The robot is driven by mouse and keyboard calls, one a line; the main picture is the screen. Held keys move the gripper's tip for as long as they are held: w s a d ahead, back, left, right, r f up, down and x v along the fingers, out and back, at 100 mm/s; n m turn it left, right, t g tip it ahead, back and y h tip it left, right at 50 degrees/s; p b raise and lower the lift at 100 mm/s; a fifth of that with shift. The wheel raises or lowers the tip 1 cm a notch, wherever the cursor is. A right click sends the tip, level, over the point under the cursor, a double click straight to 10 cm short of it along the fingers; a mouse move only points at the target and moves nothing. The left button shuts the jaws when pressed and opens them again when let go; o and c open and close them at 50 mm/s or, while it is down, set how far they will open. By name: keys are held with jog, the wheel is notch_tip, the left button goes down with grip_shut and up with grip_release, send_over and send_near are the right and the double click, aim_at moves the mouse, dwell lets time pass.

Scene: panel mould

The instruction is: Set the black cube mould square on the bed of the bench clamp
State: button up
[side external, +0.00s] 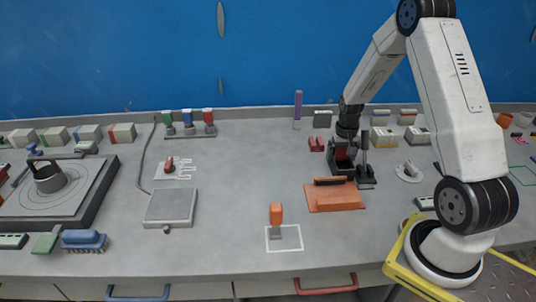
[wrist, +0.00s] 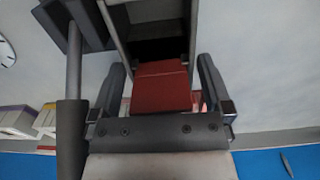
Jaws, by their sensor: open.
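A dark box with an open black inside, which looks like the black cube mould (side external: 343,168), stands under my gripper (side external: 345,148) in the side view. In the wrist view the dark box (wrist: 155,48) is at the top centre, with a red block (wrist: 162,87) at its near side. My gripper (wrist: 163,95) is open, with its fingers on either side of the red block and a gap at each side. A dark post on a base, which looks like the bench clamp (side external: 366,183), stands just right of the box; its post (wrist: 72,85) is at left in the wrist view.
An orange mat (side external: 345,200) with a dark bar on it lies in front of the box. Dark red blocks (side external: 317,144) stand left of it. A grey scale-like plate (side external: 171,207) lies further left, with free bench between.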

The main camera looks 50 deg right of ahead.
jog(key=shift+f, duration=0.35)
grip_shut()
jog(key=shift+r, duration=0.1)
dwell(0.3)
jog(key=shift+r, duration=0.15)
jog(key=shift+r, duration=0.55)
jog(key=s+a+r, duration=0.7)
jog(key=s+r, duration=0.4)
jog(key=s, duration=0.1)
jog(key=shift+r, duration=0.25)
